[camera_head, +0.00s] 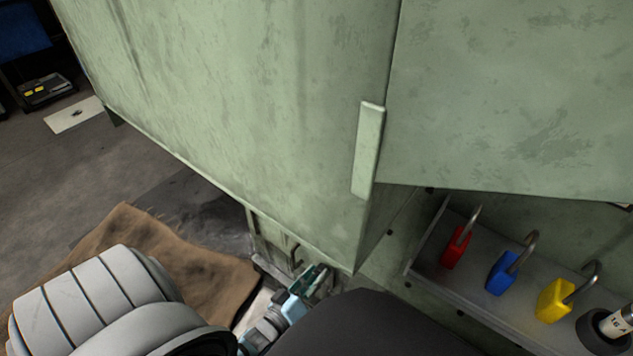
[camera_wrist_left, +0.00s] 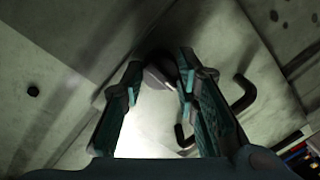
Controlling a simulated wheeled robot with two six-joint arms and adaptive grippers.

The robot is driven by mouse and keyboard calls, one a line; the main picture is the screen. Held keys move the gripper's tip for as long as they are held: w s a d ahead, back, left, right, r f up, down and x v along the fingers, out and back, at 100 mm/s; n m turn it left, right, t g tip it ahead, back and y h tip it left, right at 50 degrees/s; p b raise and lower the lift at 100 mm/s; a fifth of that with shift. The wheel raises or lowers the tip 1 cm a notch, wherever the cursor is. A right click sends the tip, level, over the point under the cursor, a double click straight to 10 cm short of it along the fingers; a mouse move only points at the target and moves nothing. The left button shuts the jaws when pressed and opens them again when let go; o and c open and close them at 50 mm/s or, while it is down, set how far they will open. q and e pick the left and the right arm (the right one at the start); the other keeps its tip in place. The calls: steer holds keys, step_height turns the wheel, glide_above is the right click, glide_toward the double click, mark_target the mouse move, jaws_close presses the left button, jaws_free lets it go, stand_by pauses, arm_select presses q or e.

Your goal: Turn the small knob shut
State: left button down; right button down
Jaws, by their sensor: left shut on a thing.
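The small knob (camera_wrist_left: 158,73) is a dark grey rounded piece between my left fingertips in the left wrist view. My left gripper (camera_wrist_left: 160,82) has its teal fingers closed on its two sides. In the head view my left gripper (camera_head: 314,278) is low in the middle, at the lower edge of the green machine. The knob cannot be made out in the head view. My right gripper is not in view.
A dark bent handle (camera_wrist_left: 246,95) is just right of the fingers. Green machine panels (camera_head: 240,90) stand close above the gripper. A grey shelf (camera_head: 425,262) at right holds red (camera_head: 455,248), blue (camera_head: 502,274) and yellow (camera_head: 554,301) padlocks. A brown mat (camera_head: 130,235) lies at left.

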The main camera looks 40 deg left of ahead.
arm_select(q)
steer(key=shift+n, duration=0.3)
steer(key=c, duration=1.2)
jaws_free()
steer(key=s, duration=0.8)
steer(key=s+r, duration=0.1)
steer(key=s, duration=0.3)
steer(key=shift+d, duration=0.1)
